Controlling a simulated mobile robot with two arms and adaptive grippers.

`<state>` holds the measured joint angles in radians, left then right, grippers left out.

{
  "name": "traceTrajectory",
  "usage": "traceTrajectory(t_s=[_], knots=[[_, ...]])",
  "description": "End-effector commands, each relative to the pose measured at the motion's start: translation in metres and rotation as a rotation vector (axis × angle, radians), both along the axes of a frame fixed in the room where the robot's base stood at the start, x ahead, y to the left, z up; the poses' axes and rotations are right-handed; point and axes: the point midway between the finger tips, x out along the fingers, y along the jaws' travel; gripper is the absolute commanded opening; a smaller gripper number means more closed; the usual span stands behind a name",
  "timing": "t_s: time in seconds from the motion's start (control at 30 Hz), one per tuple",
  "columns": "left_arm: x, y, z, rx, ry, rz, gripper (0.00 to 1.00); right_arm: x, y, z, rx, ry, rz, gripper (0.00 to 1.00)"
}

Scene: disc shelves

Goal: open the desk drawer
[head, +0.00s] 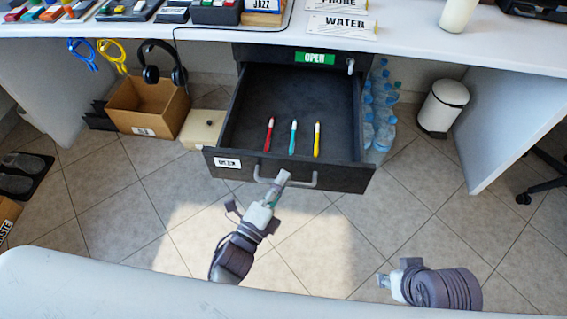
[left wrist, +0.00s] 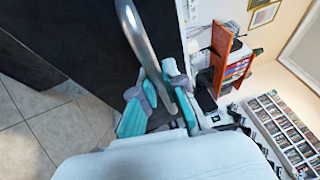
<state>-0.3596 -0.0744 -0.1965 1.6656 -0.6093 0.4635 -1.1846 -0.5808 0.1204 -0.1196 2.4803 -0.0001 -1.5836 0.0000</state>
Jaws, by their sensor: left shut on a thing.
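The desk drawer (head: 235,155) is black and pulled well out from under the white desk. Red, teal and yellow pens lie spread out on its floor. A silver bar handle (head: 303,184) runs across its front, beside a small white label. My left gripper (head: 282,178) is at the left part of this handle. In the left wrist view the handle (left wrist: 137,32) passes between the teal-padded fingers of my left gripper (left wrist: 160,105), which are shut on it. My right gripper (head: 383,280) is low at the right, apart from the drawer; its fingers are too small to read.
A cardboard box (head: 150,125) with headphones stands left of the drawer, near a small cream box (head: 203,128). Water bottles (head: 380,110) stand close on the right, then a white bin (head: 443,108). The tiled floor (head: 400,210) in front is clear.

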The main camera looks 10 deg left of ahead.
Motion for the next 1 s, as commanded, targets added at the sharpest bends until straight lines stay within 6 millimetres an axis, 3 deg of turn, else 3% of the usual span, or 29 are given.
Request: traceTrajectory(t_s=[0.2,0.53,0.57,0.7,1.0], knots=[[-0.01,0.0008,-0.0009,0.0,0.002,0.002,0.0,0.0004,0.0003,0.0025,0.0,-0.002,0.0,0.4],[-0.0103,0.0008,-0.001,0.0,0.002,0.002,0.0,0.0004,0.0002,0.0022,0.0,-0.002,0.0,0.4],[-0.0102,0.0008,-0.001,0.0,0.002,0.002,0.12,0.0004,0.0002,0.0022,0.0,-0.002,0.0,0.4],[-0.0101,0.0007,-0.0009,0.001,0.002,0.001,0.36,0.0004,0.0003,0.0022,0.0,-0.002,0.001,0.4],[-0.0105,0.0005,-0.0005,0.0,0.001,0.001,0.37,0.0015,0.0004,0.0028,0.002,-0.006,0.001,0.4]])
